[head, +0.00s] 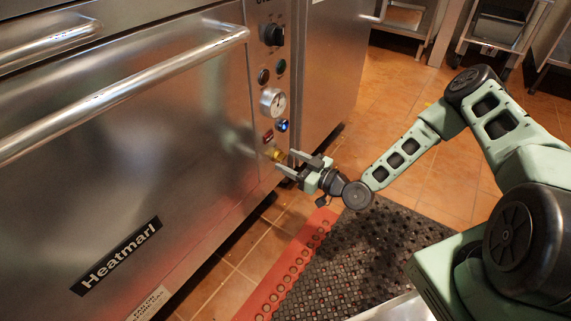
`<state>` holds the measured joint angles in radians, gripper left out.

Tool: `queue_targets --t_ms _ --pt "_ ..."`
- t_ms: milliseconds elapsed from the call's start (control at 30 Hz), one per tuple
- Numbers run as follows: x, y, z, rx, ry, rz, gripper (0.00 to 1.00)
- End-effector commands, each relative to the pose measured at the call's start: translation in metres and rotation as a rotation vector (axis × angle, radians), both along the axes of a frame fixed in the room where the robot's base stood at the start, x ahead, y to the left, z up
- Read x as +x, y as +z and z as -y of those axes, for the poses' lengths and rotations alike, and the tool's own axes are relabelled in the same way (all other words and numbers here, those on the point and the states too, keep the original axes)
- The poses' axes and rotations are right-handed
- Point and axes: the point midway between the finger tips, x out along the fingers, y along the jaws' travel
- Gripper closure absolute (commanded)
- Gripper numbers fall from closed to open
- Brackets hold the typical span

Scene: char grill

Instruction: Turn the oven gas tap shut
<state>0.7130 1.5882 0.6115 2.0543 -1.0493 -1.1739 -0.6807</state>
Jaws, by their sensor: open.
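The steel oven (190,130) stands at the left, with a narrow control strip along its right edge. A small brass-yellow gas tap (273,153) sticks out low on this strip. My gripper (287,164) is open at the tap, its two fingers pointing at the oven front. The tap is at or just beyond the fingertips; I cannot tell whether they touch it. The tap's handle is partly hidden by the fingers, and its turned position cannot be made out.
Above the tap are a red switch (268,136), a blue-lit button (282,125), a round gauge (272,102) and a black knob (273,34). A long door handle (130,90) juts out from the oven. A black perforated mat (365,250) with a red edge covers the floor below.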

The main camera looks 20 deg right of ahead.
Motion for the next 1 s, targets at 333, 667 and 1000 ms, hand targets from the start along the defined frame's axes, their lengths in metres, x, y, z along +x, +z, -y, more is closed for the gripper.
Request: queue_targets --t_ms 333,667,1000 --pt "0.017 0.0 -0.012 0.001 0.0 0.001 0.45" --pt "0.017 0.0 -0.012 0.0 0.0 0.0 0.84" --pt "0.016 0.001 -0.012 0.019 0.0 -0.014 0.89"
